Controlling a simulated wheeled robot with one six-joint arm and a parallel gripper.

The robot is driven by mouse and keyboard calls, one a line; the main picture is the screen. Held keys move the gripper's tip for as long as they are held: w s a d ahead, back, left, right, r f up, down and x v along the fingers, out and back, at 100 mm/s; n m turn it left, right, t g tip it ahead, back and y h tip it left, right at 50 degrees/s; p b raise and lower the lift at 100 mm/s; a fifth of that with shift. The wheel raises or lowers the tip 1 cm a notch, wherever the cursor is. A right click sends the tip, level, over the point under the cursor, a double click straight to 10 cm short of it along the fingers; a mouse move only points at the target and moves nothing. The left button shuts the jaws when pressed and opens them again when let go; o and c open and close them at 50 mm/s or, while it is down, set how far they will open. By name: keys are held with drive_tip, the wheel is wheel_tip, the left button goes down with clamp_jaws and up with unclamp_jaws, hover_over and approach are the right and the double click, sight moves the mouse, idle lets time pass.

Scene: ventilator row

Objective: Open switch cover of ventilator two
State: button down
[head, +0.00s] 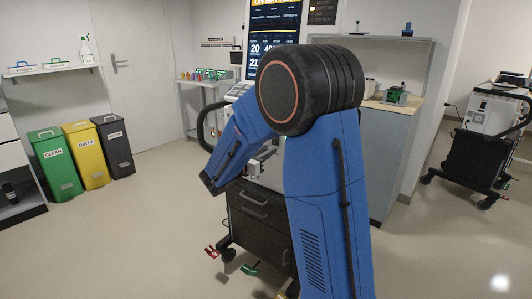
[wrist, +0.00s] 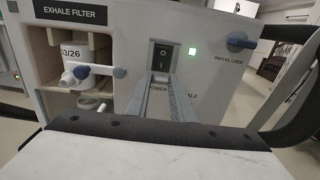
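The near ventilator's front panel (wrist: 120,65) fills the wrist view. I cannot make out a separate cover over the switch. My gripper (wrist: 161,82) points at the panel just below the switch, its two grey fingers apart with nothing seen between them. I cannot tell whether the tips touch the panel. In the head view the ventilator's screen (head: 274,32) shows behind my blue arm, which hides much of the machine and my gripper.
A blue SWIVEL LOCK knob (wrist: 240,41) is right of the switch. The exhale filter bay (wrist: 68,38) is at left. Another ventilator (head: 492,108) stands at far right. Green, yellow and black bins (head: 84,155) line the left wall. The floor (head: 125,235) at left is clear.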

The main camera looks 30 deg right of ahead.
wheel_tip(320, 180, up, 11)
drive_tip(key=g+y, duration=0.7)
drive_tip(key=y, duration=1)
drive_tip(key=shift+a+f+y, duration=0.15)
drive_tip(key=shift+a+y, duration=0.15)
drive_tip(key=shift+s, duration=0.1)
idle(0.3)
drive_tip(key=c, duration=1.5)
unclamp_jaws()
